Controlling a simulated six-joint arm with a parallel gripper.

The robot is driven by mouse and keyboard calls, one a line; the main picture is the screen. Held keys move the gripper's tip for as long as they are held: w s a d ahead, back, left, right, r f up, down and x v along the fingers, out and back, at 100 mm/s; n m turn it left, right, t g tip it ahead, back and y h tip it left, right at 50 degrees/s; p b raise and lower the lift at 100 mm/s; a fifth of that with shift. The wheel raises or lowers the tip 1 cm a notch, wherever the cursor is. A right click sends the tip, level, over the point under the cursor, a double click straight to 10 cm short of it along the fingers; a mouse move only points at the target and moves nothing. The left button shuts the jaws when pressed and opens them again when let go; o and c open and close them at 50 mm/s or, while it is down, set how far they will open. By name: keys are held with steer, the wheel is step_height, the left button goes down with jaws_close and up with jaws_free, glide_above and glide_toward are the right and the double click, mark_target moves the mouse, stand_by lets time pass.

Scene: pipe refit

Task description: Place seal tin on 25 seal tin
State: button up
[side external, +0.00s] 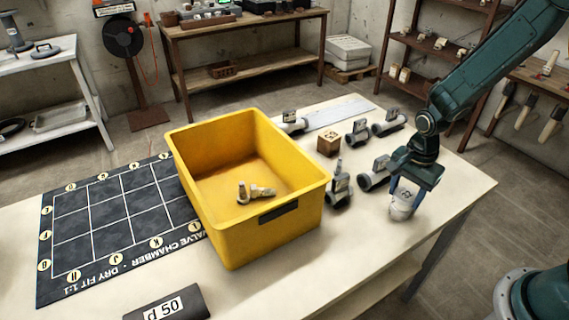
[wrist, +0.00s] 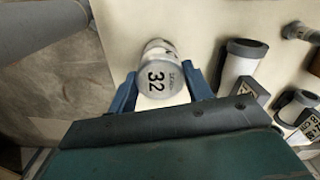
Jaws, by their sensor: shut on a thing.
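My gripper (side external: 405,192) is at the right end of the table, pointing down, its blue fingers shut on a pale round seal tin (wrist: 159,80). The tin's grey lid faces the wrist camera and reads 32. In the side view the held tin (side external: 403,204) is partly covered by the fingers. Another pale round edge (wrist: 158,45) shows just beyond the lid in the wrist view; I cannot tell whether it is the held tin's own side or a second tin under it. No number 25 is readable in either view.
A yellow crate (side external: 296,232) holding a small fitting (side external: 255,193) stands mid-table. A dark grid mat (side external: 95,215) is at left. The table's front right is clear.

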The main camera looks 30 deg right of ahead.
mark_target(406, 194)
steer(key=o, duration=1)
steer(key=shift+f, duration=0.1)
step_height(406, 194, up, 12)
steer(key=shift+r, duration=0.15)
stand_by(0.6)
